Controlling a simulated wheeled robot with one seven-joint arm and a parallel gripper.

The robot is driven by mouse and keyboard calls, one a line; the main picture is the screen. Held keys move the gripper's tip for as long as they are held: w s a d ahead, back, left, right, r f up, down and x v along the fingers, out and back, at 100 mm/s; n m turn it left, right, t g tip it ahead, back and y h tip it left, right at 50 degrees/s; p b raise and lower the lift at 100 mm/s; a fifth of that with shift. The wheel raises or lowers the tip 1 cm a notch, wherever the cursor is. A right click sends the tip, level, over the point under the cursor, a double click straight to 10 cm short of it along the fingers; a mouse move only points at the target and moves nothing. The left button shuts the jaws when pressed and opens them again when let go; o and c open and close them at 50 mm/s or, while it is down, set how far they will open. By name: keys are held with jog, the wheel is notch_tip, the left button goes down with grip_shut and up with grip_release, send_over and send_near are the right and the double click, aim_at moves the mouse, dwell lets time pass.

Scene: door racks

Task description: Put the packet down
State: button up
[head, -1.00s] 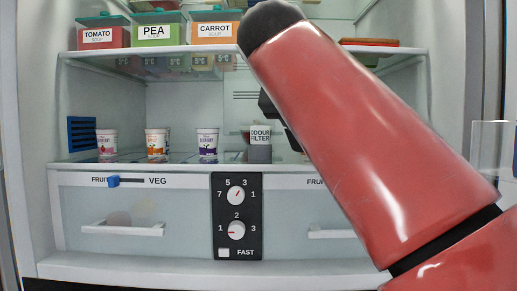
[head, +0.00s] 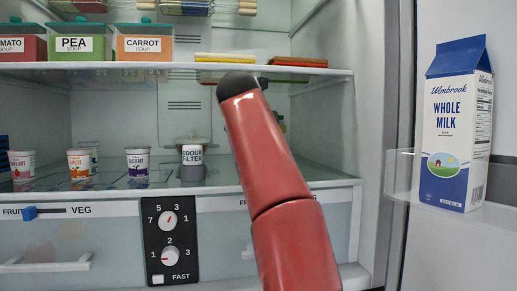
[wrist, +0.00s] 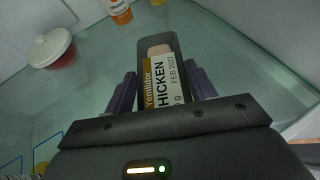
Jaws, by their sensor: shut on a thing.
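The packet (wrist: 157,88) is a dark tray with a white and gold label reading CHICKEN and FEB 2027, with a pale pinkish content at its far end. In the wrist view my gripper (wrist: 163,80) is shut on it, a finger on each side. The packet is over a greenish glass shelf (wrist: 228,62); I cannot tell whether it touches the glass. In the head view my red arm reaches into the fridge and hides the gripper and packet.
In the wrist view a red bowl with white lid (wrist: 52,48) stands left, and an orange-labelled bottle (wrist: 119,10) beyond the packet. In the head view, yogurt pots (head: 138,162) and an odour filter (head: 192,160) stand on the glass shelf. A milk carton (head: 455,125) stands in the door rack.

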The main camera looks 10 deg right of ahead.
jog(key=shift+w+d, duration=0.1)
jog(key=shift+w, duration=0.2)
jog(key=shift+f, duration=1.8)
jog(key=o, duration=1.3)
jog(key=shift+f, duration=0.1)
jog(key=shift+c, duration=0.2)
jog(key=shift+s, duration=0.1)
jog(key=v, duration=1.2)
